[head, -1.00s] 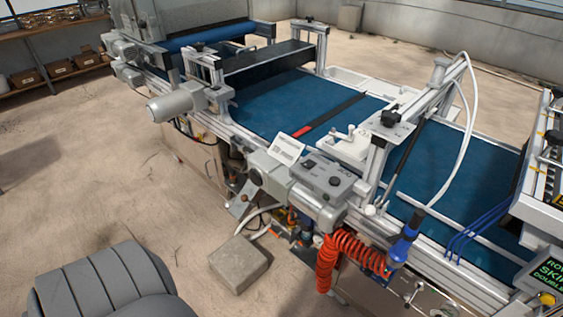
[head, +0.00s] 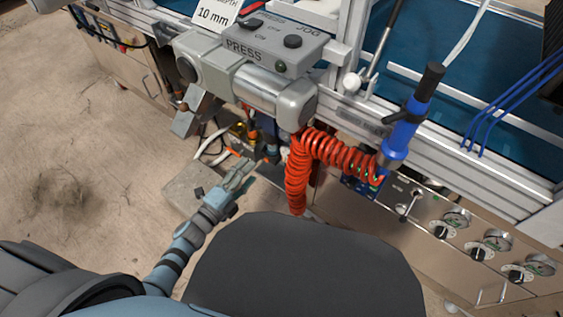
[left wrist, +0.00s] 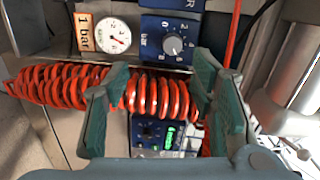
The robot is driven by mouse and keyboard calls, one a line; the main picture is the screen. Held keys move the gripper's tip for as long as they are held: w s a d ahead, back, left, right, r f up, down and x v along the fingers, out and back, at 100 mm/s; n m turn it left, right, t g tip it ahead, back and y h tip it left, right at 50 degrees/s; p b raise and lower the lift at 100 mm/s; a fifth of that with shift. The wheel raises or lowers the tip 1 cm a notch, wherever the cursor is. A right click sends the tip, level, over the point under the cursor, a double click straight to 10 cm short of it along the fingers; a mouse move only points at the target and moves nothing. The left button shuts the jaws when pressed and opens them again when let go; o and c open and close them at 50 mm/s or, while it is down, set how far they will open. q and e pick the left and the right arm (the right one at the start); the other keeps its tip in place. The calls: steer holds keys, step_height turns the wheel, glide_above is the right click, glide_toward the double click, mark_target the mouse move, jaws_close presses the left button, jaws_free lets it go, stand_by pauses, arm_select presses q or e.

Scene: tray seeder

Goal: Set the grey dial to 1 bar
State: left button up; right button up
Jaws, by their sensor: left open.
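The grey dial (left wrist: 172,45) is a round ribbed knob on a blue box in the left wrist view, with a white number scale and the word bar around it. I cannot read its setting for sure. A white pressure gauge (left wrist: 113,37) is left of it, beside a tan "1 bar" label (left wrist: 84,34). My left gripper (left wrist: 161,66) is open and empty, with its fingertips below and to either side of the dial, apart from it. In the head view my left gripper (head: 244,171) is beside the machine's lower side, left of the red coiled hose.
The red coiled hose (left wrist: 155,95) crosses between my left fingers' view and the machine. A blue device with a green light (left wrist: 155,135) is below it. In the head view the grey PRESS box (head: 262,50), a blue hand tool (head: 404,130) and several panel knobs (head: 478,254) are nearby.

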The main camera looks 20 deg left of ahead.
arm_select(q)
steer(key=w+d+r+m+h, duration=0.1)
steer(key=w+d+r+m, duration=0.1)
steer(key=w, duration=0.1)
steer(key=b, duration=0.2)
glide_toward(284, 137)
steer(key=w, duration=0.2)
steer(key=x, duration=0.2)
steer(key=b+x, duration=0.1)
steer(key=x, duration=0.1)
steer(key=b+x, duration=0.1)
steer(key=shift+w+d+f, duration=0.3)
steer(key=shift+d, duration=0.1)
steer(key=shift+w+d+r, duration=0.15)
steer(key=shift+w+d, duration=0.1)
steer(key=shift+w, duration=0.25)
arm_select(e)
steer(key=w+a+r, duration=0.1)
steer(key=w+r, duration=0.1)
steer(key=w, duration=0.4)
steer(key=shift+a+r, duration=0.3)
arm_select(q)
steer(key=shift+c, duration=0.2)
steer(key=c, duration=1.1)
